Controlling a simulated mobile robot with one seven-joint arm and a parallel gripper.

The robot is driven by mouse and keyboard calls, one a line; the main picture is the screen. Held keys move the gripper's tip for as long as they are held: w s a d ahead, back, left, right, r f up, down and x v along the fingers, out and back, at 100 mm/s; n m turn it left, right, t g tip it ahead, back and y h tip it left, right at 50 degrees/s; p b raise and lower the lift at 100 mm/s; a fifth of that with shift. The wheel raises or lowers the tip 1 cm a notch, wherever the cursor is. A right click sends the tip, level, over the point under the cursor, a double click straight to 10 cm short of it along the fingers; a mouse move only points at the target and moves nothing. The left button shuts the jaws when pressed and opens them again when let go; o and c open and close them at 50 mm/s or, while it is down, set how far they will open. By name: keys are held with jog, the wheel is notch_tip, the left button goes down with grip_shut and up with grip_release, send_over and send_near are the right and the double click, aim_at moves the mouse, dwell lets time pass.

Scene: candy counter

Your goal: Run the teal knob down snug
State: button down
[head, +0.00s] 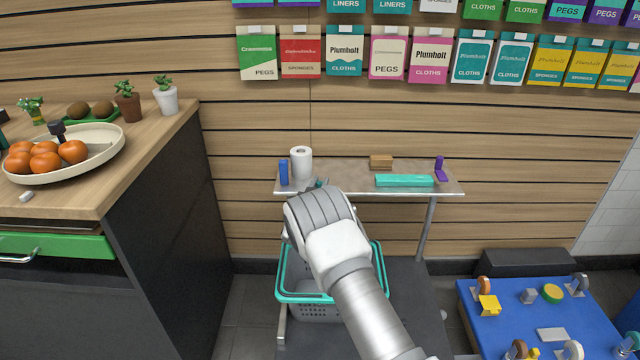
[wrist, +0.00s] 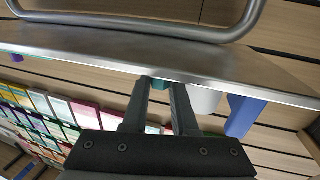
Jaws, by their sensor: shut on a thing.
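My gripper (wrist: 161,87) is shut on the teal knob (wrist: 159,84), which shows as a small teal piece between the fingertips at the edge of a metal shelf. In the head view a bit of teal (head: 320,183) shows just above my wrist, at the left part of the shelf (head: 350,178). My wrist hides the fingers and most of the knob there. The knob's thread and what it seats against are hidden, so how tight it sits cannot be told.
A white roll (head: 301,163) and a blue object (head: 283,173) stand close by on the shelf. A teal box (head: 404,181), a brown block (head: 381,161) and a purple item (head: 439,169) are farther right. A teal-rimmed basket (head: 292,297) is below my arm.

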jog(key=shift+m+g+h, duration=0.6)
jog(key=shift+m+h, duration=0.5)
jog(key=shift+h, duration=0.6)
jog(key=c, duration=0.7)
grip_release()
jog(key=shift+s+a, duration=0.1)
jog(key=p+v, duration=0.5)
jog(key=v, duration=1.2)
jog(key=shift+a, duration=0.1)
